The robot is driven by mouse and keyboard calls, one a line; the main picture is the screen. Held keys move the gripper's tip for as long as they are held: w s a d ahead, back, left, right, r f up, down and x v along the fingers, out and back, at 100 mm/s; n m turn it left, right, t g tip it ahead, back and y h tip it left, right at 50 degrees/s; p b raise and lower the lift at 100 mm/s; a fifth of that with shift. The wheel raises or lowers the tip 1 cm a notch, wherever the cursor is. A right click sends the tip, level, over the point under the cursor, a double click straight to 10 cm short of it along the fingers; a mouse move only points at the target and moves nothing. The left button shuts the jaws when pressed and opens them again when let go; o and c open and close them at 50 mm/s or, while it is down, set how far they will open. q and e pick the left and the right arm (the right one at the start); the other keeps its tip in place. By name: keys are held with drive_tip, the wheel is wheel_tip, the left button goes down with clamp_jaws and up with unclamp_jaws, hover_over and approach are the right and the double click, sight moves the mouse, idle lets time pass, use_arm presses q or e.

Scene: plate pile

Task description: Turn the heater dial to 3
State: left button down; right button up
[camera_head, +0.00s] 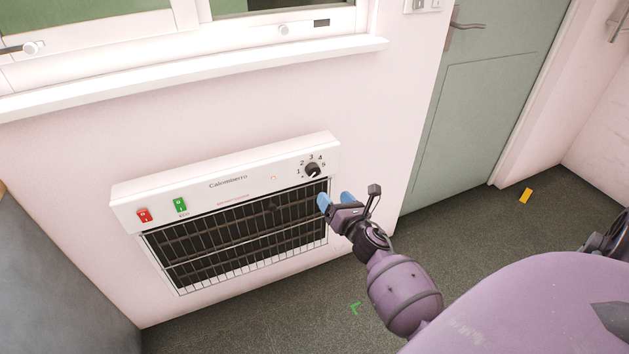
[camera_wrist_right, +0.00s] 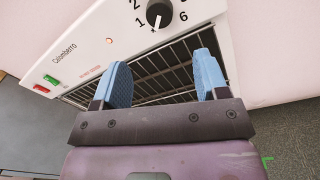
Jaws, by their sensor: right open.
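The white wall heater (camera_head: 226,183) has a black round dial (camera_head: 312,170) at the right end of its top panel, with numbers around it. In the right wrist view the dial (camera_wrist_right: 159,14) is at the top edge, partly cut off, and its white mark points down between 1 and 6. My right gripper (camera_head: 335,199) is open and empty, with blue fingers, just below and right of the dial and apart from it. In the wrist view the open fingers (camera_wrist_right: 160,66) stand in front of the heater grille, below the dial. My left gripper is not in view.
The heater also has a red switch (camera_head: 144,215), a green switch (camera_head: 180,205) and a small lit lamp (camera_head: 273,178). A window sill (camera_head: 200,75) runs above it. A grey-green door (camera_head: 480,110) is at the right. The floor (camera_head: 480,235) before the door is mostly clear.

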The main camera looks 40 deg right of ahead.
sight(314, 174)
drive_tip(key=shift+n, duration=0.6)
drive_tip(key=w, duration=0.3)
drive_tip(key=w+d, duration=0.1)
drive_tip(key=w, duration=0.2)
drive_tip(key=w+b, duration=0.1)
drive_tip(key=w, duration=0.2)
drive_tip(key=shift+w+d+f, duration=0.15)
drive_tip(key=shift+w+d, duration=0.1)
drive_tip(key=shift+d, duration=0.15)
drive_tip(key=shift+w+d, duration=0.1)
drive_tip(key=shift+w, duration=0.4)
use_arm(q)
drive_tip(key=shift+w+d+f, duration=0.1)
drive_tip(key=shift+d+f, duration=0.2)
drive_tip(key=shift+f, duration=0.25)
use_arm(e)
drive_tip(key=shift+w, duration=0.15)
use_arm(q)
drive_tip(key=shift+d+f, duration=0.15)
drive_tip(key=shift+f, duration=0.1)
use_arm(e)
drive_tip(key=c, duration=0.9)
